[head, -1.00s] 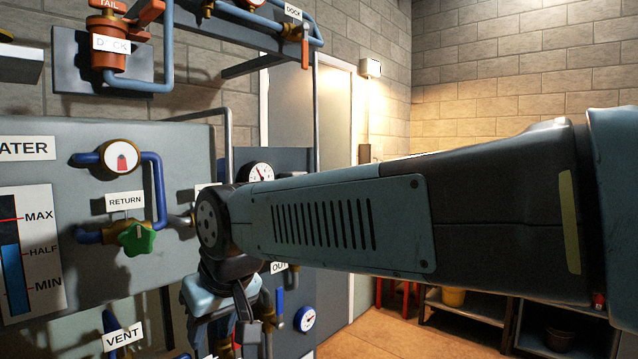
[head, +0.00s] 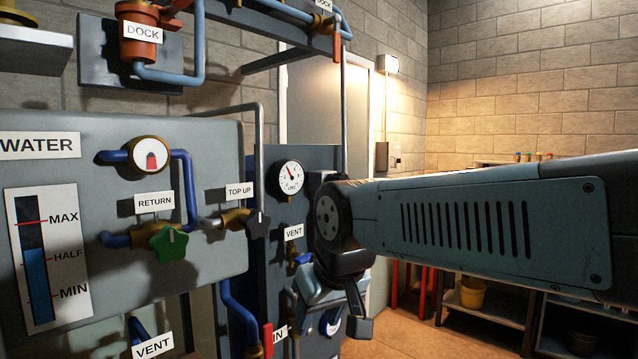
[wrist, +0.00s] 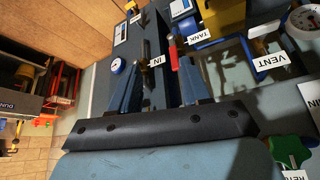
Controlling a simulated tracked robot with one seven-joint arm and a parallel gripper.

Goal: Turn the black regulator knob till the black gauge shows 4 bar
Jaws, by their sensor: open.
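No other black knob is clear. My gripper (wrist: 160,62) is open in the wrist view, its two fingers apart. An IN label and a red lever show beyond and between them. In the head view my wrist hides the panel's right part.
A green RETURN knob (head: 170,243) and a water level scale (head: 38,258) are on the grey panel at left. Blue pipes and a red lever (head: 267,340) stand out below. Shelves (head: 480,315) stand at the back right. Some floor between is clear.

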